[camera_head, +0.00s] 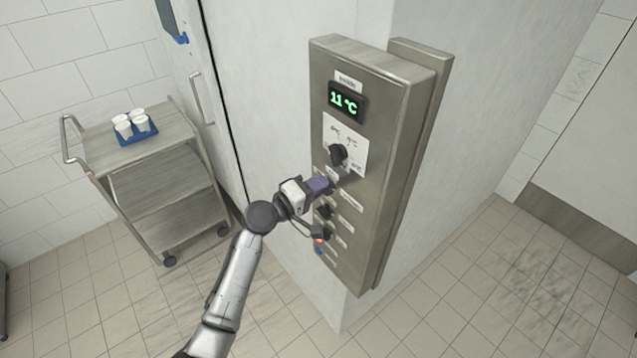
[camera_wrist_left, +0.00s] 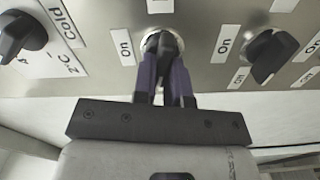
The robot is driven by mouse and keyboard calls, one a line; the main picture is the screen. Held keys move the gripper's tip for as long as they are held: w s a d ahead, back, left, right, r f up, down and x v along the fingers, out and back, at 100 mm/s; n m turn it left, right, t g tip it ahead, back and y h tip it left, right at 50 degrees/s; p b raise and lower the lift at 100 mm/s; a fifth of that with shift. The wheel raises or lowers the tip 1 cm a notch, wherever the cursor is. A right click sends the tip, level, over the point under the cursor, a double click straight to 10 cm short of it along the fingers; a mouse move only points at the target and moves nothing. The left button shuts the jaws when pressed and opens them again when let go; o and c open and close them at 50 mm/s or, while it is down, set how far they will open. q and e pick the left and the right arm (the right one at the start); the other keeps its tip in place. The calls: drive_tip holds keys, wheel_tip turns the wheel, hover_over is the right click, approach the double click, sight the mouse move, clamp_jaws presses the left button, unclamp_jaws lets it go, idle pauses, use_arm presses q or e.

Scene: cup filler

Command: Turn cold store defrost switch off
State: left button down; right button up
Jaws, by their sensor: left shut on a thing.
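A steel control panel (camera_head: 375,95) on the wall carries a dial and a column of dark switch knobs. My left gripper (camera_head: 325,185) is at the upper switch, just below the dial. In the left wrist view its purple fingers (camera_wrist_left: 164,75) are shut on the dark switch knob (camera_wrist_left: 162,42), which they partly hide. An "On" label (camera_wrist_left: 123,47) sits beside that knob. The label naming this switch is not readable, so I cannot tell whether it is the defrost one. My right gripper is not in view.
A green display (camera_head: 346,102) reads 11 °C above the temperature dial (camera_head: 338,154). A neighbouring switch (camera_wrist_left: 268,58) sits close to the fingers. A steel trolley (camera_head: 160,190) with white cups in a blue tray (camera_head: 145,135) stands at left. The floor right of the panel is clear.

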use_arm(q)
drive_tip(key=shift+f+n+p, duration=0.15)
drive_tip(key=shift+n+p, duration=0.25)
drive_tip(key=shift+n, duration=0.8)
drive_tip(key=c, duration=1.2)
unclamp_jaws()
drive_tip(key=shift+o, duration=0.2)
drive_tip(key=b+v, duration=0.1)
drive_tip(key=v, duration=1.3)
drive_tip(key=shift+b, duration=0.4)
